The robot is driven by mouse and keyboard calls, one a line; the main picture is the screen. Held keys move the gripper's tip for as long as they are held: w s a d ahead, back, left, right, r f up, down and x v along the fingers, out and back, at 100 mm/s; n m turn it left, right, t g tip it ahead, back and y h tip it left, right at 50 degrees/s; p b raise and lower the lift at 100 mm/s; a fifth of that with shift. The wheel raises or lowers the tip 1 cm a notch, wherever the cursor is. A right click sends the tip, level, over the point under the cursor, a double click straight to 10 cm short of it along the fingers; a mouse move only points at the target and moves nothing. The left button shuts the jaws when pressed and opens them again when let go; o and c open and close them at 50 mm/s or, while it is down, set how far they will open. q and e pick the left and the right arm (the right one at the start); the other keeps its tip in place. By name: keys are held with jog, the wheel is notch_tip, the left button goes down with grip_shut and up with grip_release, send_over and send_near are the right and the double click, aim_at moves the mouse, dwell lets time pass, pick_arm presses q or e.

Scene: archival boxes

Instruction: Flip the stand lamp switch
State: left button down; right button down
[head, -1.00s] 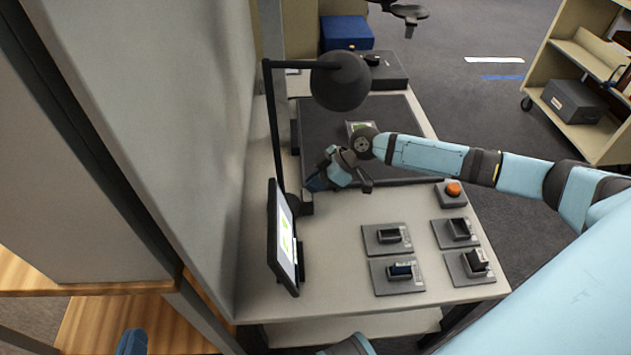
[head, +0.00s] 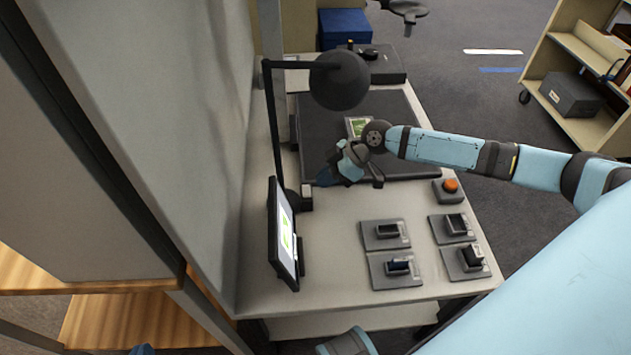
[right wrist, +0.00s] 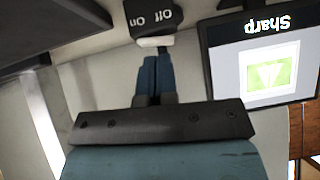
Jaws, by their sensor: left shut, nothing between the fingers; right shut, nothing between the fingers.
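The stand lamp has a dark round shade (head: 340,80) on a thin dark pole, standing at the table's left side; no glow shows. Its switch (head: 306,196) is a small block at the foot of the pole. In the right wrist view the dark switch block (right wrist: 150,18) shows upside-down "On" and "Off" labels; its setting cannot be told. My right gripper (head: 324,178) is shut and empty, its fingertips (right wrist: 155,60) just short of the block; contact cannot be told. Only a blue tip of my left gripper (head: 142,350) shows at the bottom edge, shut and empty.
A tilted screen (head: 282,235) stands close in front of the lamp foot. Several switch boxes on grey plates (head: 385,234) and an orange button box (head: 449,188) stand on the table's right. A dark mat (head: 405,125) lies behind my right gripper.

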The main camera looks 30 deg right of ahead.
pick_arm(q)
jog(key=shift+s+a+f+g+p, duration=0.25)
jog(key=shift+g+p, duration=0.05)
jog(key=shift+p, duration=0.4)
pick_arm(e)
jog(key=v, duration=1)
jog(key=shift+w+d+r, duration=0.15)
jog(key=shift+d+r, duration=0.1)
jog(key=shift+d, duration=0.05)
